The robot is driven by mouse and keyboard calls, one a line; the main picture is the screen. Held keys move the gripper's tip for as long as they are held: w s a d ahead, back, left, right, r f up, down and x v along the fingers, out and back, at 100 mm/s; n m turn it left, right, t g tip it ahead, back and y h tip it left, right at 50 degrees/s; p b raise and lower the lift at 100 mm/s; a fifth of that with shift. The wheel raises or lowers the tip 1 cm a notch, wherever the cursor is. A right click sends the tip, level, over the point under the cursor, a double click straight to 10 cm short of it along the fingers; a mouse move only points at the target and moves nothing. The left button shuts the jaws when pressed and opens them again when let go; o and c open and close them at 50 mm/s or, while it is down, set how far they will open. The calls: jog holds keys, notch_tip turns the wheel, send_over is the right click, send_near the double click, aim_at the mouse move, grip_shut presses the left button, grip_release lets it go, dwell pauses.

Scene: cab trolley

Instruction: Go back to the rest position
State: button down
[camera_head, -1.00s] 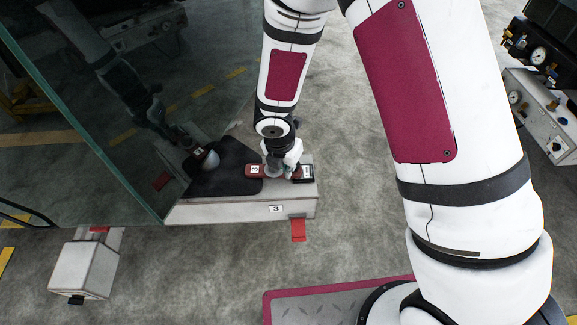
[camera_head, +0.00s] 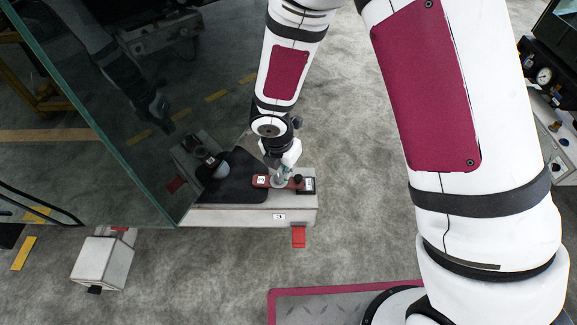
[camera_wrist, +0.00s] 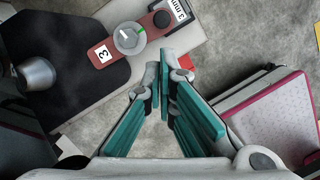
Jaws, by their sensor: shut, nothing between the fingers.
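My gripper (camera_head: 280,165) is at the end of my arm, over the near end of a white box-like unit (camera_head: 230,217). In the wrist view its teal fingers (camera_wrist: 164,75) come together at the tips, with nothing seen between them. A red lever (camera_head: 262,182) marked 3 lies on the unit's top just below the gripper. In the wrist view, the lever (camera_wrist: 100,53) runs beneath a round grey pivot (camera_wrist: 129,38) with a green mark, beyond the fingertips. The fingers look apart from the lever there.
A large glass panel (camera_head: 90,110) stands close to the arm's left. A black pad (camera_head: 238,165) lies beside the lever. A red tab (camera_head: 298,237) hangs from the unit's front. A white block (camera_head: 100,262) is at lower left. Gauges (camera_head: 545,75) stand far right. Grey floor is open between.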

dwell(0.4)
jog(key=s+d+r+m+h, duration=0.1)
jog(key=s+d+r+m, duration=0.2)
jog(key=d+r+m, duration=0.7)
jog(key=s+d+r+m+h, duration=0.25)
jog(key=d+r+m, duration=0.35)
jog(key=r, duration=0.7)
jog(key=s+d+r+m+g+y, duration=0.15)
jog(key=s+r+m, duration=0.25)
jog(key=s+m, duration=0.55)
jog(key=s+d+r+m+y, duration=0.1)
jog(key=s+r+m+y, duration=0.25)
jog(key=s, duration=1.05)
notch_tip(320, 180, up, 21)
jog(key=t+p, duration=0.3)
jog(key=p, duration=1.6)
jog(key=shift+a+r, duration=0.15)
jog(key=shift+a, duration=0.2)
jog(key=shift+w+t, duration=0.15)
jog(key=shift+t, duration=0.1)
